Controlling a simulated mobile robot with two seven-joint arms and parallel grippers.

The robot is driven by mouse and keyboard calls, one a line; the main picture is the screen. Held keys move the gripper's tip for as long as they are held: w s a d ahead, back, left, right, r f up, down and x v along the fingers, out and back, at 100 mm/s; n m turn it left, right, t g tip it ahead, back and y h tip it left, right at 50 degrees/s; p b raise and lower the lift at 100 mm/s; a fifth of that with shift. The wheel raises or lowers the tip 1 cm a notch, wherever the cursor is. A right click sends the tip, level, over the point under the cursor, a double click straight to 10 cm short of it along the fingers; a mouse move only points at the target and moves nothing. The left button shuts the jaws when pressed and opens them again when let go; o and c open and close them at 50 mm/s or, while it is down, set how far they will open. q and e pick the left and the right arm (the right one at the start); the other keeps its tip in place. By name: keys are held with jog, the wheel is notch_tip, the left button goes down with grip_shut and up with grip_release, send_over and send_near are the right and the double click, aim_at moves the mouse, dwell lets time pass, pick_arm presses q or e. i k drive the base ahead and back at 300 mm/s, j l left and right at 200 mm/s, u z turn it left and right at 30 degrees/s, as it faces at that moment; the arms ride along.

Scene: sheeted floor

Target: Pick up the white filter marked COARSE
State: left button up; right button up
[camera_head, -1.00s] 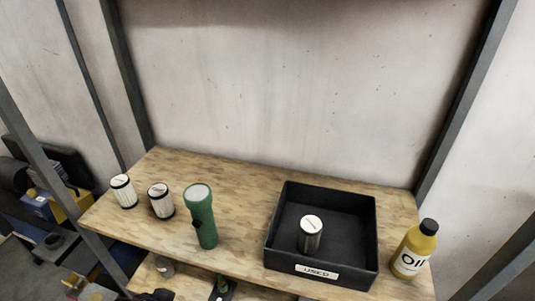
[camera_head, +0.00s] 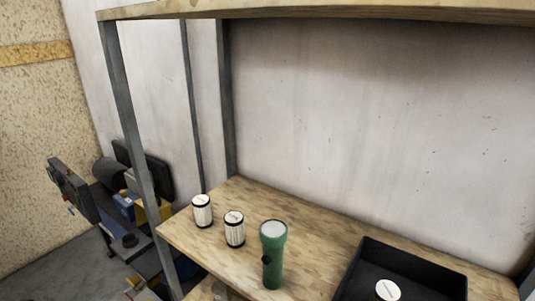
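Two white filters with dark end rims stand upright on the wooden shelf (camera_head: 316,240), near its left end. The left filter (camera_head: 202,212) is close to the shelf's left edge. The right filter (camera_head: 234,231) stands a little to its right and nearer the front. Each has some marking on its white top, but it is too small to read, so I cannot tell which is COARSE. Neither of my grippers shows in the head view.
A green flashlight (camera_head: 272,262) stands upright just right of the filters. Further right is a black tray (camera_head: 368,250) holding another white-topped cylinder (camera_head: 388,290). A metal post (camera_head: 135,130) rises at the shelf's left end. An upper shelf (camera_head: 330,12) hangs above.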

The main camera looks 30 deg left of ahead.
aim_at(202, 204)
jog(key=k+u, duration=0.2)
jog(key=u, duration=1.2)
jog(key=i+j+u, duration=0.25)
jog(key=i+j, duration=0.05)
jog(key=j, duration=0.05)
